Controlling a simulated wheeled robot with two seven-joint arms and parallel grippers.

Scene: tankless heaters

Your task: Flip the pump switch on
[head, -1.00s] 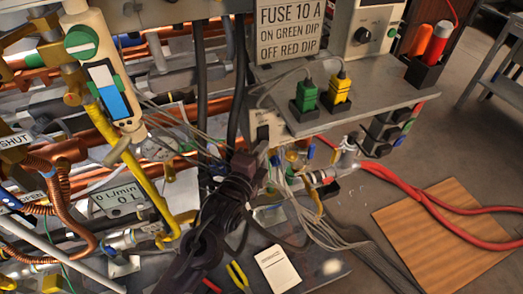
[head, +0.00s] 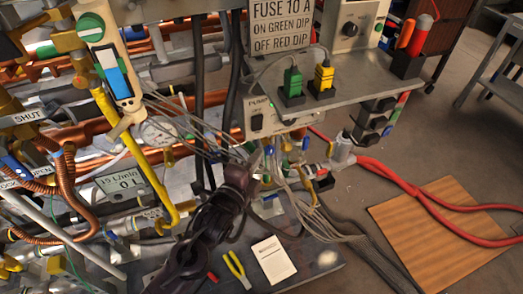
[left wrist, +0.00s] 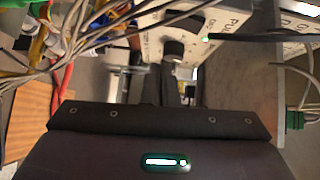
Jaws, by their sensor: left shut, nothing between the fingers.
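The pump box (head: 285,121), a pale panel labelled PUMP, hangs under the grey shelf in the head view. Its dark switch (head: 257,122) is at the left end of the front. In the left wrist view the pump box (left wrist: 222,22) has a dark switch (left wrist: 174,50) and a lit green lamp (left wrist: 205,38). My left gripper (head: 250,152) is shut and empty, just below the box. In the left wrist view its fingers (left wrist: 170,84) point at the switch; I cannot tell whether they touch it. My right gripper is not in view.
Grey cables (head: 325,222) hang beside my left gripper. Copper pipes and a yellow pipe (head: 138,160) crowd the left. A flow meter (head: 126,182) reads 15 L/min. Green (head: 292,82) and yellow (head: 323,78) plugs stand on the shelf.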

